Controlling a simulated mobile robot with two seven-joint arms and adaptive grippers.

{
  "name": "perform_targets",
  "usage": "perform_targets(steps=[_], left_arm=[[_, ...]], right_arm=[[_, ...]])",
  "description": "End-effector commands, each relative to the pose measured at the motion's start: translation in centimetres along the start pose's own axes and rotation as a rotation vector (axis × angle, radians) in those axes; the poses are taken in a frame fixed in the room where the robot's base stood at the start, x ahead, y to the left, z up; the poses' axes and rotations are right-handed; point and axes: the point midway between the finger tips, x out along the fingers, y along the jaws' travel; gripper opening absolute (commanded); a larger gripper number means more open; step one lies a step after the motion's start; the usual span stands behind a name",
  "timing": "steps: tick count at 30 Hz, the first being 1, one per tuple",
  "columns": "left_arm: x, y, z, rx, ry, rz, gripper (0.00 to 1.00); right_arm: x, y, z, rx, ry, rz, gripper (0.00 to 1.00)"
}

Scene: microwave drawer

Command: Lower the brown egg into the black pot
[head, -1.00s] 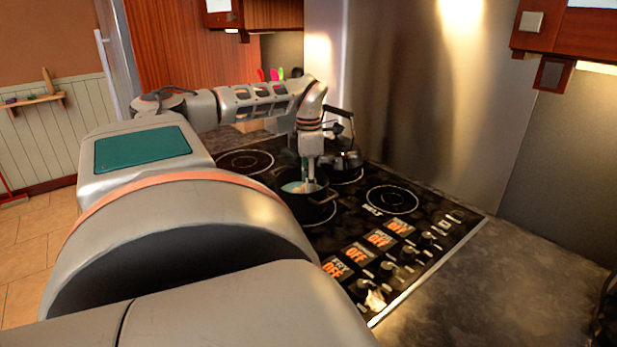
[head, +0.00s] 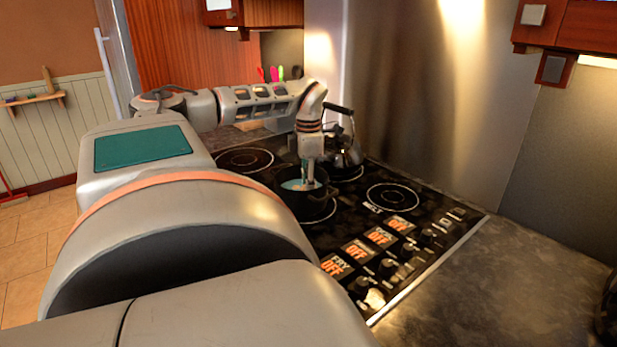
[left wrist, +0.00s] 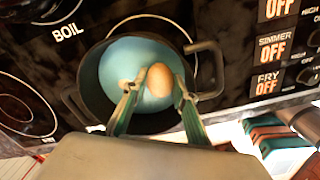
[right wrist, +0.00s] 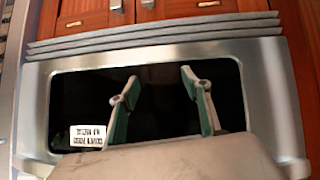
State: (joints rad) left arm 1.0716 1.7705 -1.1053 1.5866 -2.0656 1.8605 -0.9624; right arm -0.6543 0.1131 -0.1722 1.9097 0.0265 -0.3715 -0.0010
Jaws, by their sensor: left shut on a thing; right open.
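The black pot (head: 303,207) stands on the stove, with a pale blue surface inside it; it also shows in the left wrist view (left wrist: 88,98). My left gripper (head: 306,181) points down at the pot in the head view. In the left wrist view, my left gripper (left wrist: 160,80) is shut on the brown egg (left wrist: 160,78), which shows between the fingertips against the blue inside of the pot. I cannot tell whether the egg touches it. In the head view the egg is not distinguishable. My right gripper (right wrist: 160,76) is open and empty in front of a dark oven window.
A kettle (head: 347,155) stands on the stove just behind the pot. The burner (head: 392,196) to the right of the pot is bare. Control knobs line the stove's front edge. The grey counter (head: 490,285) at the right is mostly clear.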

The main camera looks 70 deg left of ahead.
Motion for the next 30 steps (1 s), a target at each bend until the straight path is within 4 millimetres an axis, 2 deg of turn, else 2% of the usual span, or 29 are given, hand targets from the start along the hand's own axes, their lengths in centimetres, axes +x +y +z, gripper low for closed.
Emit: perform_targets(steps=[12, 13, 15, 30], left_arm=[[0.26, 0.00, 0.00, 0.000, 0.000, 0.000, 0.20], [0.26, 0.00, 0.00, 0.000, 0.000, 0.000, 0.35], [0.26, -0.02, 0.00, 0.000, 0.000, 0.000, 0.47], [-0.27, -0.01, -0.03, -0.001, 0.001, -0.001, 0.47]], right_arm=[[0.07, 0.17, 0.28, -0.006, -0.002, 0.000, 0.48], [0.07, 0.21, 0.30, -0.008, -0.002, 0.000, 0.48], [0.05, 0.32, 0.35, -0.012, -0.003, 0.000, 0.48], [0.04, 0.08, 0.42, -0.004, -0.005, 0.000, 0.48]])
